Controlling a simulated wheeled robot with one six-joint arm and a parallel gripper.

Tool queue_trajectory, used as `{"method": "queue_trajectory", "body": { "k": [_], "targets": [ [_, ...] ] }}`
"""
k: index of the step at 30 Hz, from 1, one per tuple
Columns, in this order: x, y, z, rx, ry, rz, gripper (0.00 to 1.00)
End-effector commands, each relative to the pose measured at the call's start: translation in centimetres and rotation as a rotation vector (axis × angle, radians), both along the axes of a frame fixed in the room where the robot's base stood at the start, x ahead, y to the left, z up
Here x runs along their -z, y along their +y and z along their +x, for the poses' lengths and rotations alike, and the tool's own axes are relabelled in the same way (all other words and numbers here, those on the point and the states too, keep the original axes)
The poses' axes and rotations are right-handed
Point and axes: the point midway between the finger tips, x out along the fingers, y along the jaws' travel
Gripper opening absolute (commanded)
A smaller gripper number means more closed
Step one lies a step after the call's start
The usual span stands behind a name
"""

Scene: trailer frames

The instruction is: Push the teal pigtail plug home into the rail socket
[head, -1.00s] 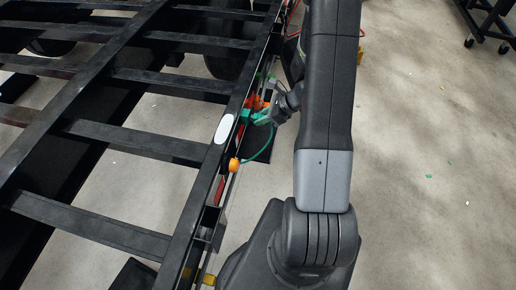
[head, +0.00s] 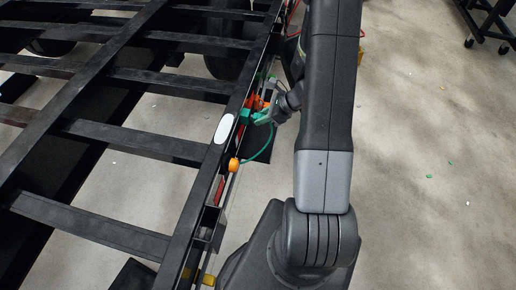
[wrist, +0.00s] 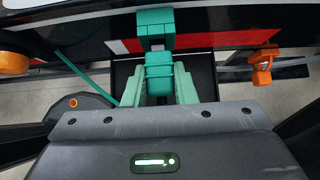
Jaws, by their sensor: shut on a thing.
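The teal pigtail plug (wrist: 159,78) sits between the green fingers of my gripper (wrist: 160,92), which is shut on it. The teal rail socket (wrist: 155,27) is on the black rail straight ahead of the plug. In the head view my gripper (head: 262,120) is at the rail's right side, close to the socket (head: 244,116). The plug is mostly hidden there by the fingers. A teal cable (head: 266,150) loops down from the gripper area toward the rail.
An orange round lamp (head: 234,165) sits on the rail below the socket. An orange fitting (wrist: 262,67) hangs right of the socket. Red and white tape (wrist: 220,41) lies along the rail. Black trailer beams (head: 140,140) fill the left; open floor (head: 430,130) lies right.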

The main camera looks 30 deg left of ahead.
Motion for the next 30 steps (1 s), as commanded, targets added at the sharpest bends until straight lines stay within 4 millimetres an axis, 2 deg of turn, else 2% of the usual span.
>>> {"method": "queue_trajectory", "body": {
  "k": [30],
  "targets": [
    [0.01, 0.94, -0.22, 0.000, 0.000, 0.000, 0.00]
  ]
}}
